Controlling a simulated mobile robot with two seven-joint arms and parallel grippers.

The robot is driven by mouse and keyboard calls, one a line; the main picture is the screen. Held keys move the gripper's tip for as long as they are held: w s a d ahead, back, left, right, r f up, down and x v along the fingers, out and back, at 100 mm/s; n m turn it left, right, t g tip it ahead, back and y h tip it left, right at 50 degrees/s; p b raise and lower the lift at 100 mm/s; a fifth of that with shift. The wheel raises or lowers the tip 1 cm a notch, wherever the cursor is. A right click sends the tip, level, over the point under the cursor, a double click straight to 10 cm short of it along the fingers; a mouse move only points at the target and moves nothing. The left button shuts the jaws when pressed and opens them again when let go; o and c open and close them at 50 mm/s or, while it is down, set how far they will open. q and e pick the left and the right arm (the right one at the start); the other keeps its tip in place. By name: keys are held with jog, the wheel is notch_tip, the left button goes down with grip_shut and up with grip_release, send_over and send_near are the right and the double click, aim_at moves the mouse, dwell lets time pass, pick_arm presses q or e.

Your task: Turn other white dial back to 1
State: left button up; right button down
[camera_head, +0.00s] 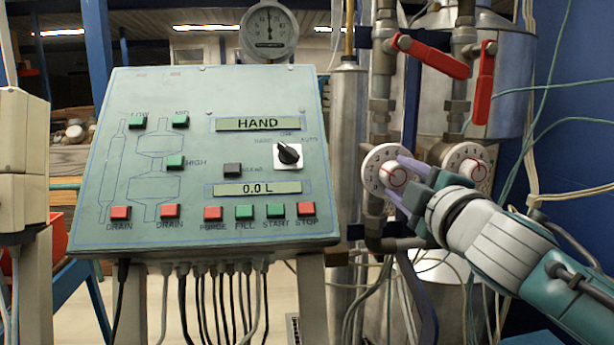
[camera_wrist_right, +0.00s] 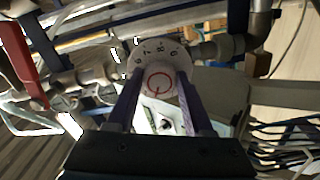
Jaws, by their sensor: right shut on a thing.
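Two white dials with numbered rims and red marks sit on the pipework right of the control panel. My right gripper (camera_head: 393,176) is at the left white dial (camera_head: 372,160), with its fingers shut on either side of the dial's knob (camera_head: 396,174). In the right wrist view the gripper (camera_wrist_right: 161,92) has the knob (camera_wrist_right: 158,79) between its fingers, and numbers show on the dial rim (camera_wrist_right: 150,47) above. The right white dial (camera_head: 470,165) stands free beside the gripper, partly hidden by my right arm.
The control panel (camera_head: 240,100) reads HAND and 0.0 L and has several buttons and a black selector (camera_head: 289,154). Red valve levers (camera_head: 432,57) (camera_head: 483,84) hang above the dials. A round gauge (camera_head: 269,32) stands behind the panel. Cables run around the pipes.

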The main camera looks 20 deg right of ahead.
jog(key=n, duration=0.4)
jog(key=shift+r+n, duration=0.15)
jog(key=shift+n, duration=0.15)
jog(key=n, duration=0.3)
jog(key=shift+p, duration=0.35)
jog(key=shift+n, duration=0.4)
jog(key=shift+c, duration=1.4)
grip_release()
jog(key=shift+s, duration=0.1)
